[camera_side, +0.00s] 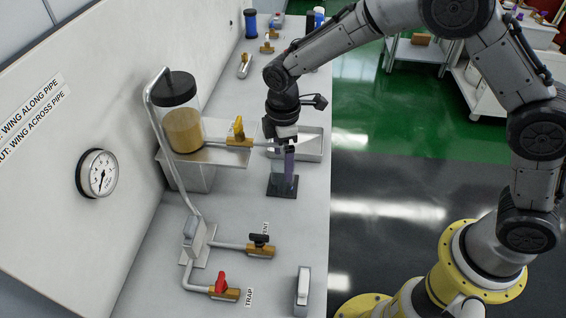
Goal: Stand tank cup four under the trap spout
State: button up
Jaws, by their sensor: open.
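A tall, narrow, see-through bluish cup (291,181) stands upright on a dark square pad (275,189), by the end of the tank's outlet pipe. I cannot read a number on it. My gripper (289,151) is open and points down at the cup's top. The fingers are small here, and I cannot tell whether they touch the cup. The trap spout (234,295) is at the front of the bench, with a red-handled valve (221,284) and a TRAP label (249,297). No cup shows under it.
A tank (184,128) of amber liquid with a yellow-handled valve (239,131) sits left of my gripper. A black-handled valve (259,241) lies between the pad and the trap. A shallow tray (312,138) is behind the cup. A white block (303,287) stands at the bench's right edge.

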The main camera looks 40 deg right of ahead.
notch_tip(320, 180, up, 10)
jog(key=shift+f, duration=0.1)
jog(key=s+d+r+m+t, duration=0.3)
jog(key=s+d+r+m, duration=0.4)
jog(key=s+d+r, duration=0.45)
jog(key=s+d+f+m+t, duration=0.1)
jog(key=s+d+m, duration=0.1)
jog(key=s, duration=0.5)
jog(key=s+d+f+m+t, duration=0.1)
jog(key=s+m, duration=0.3)
jog(key=s, duration=0.4)
jog(key=shift+d+f+m+t, duration=0.3)
jog(key=shift+d, duration=0.55)
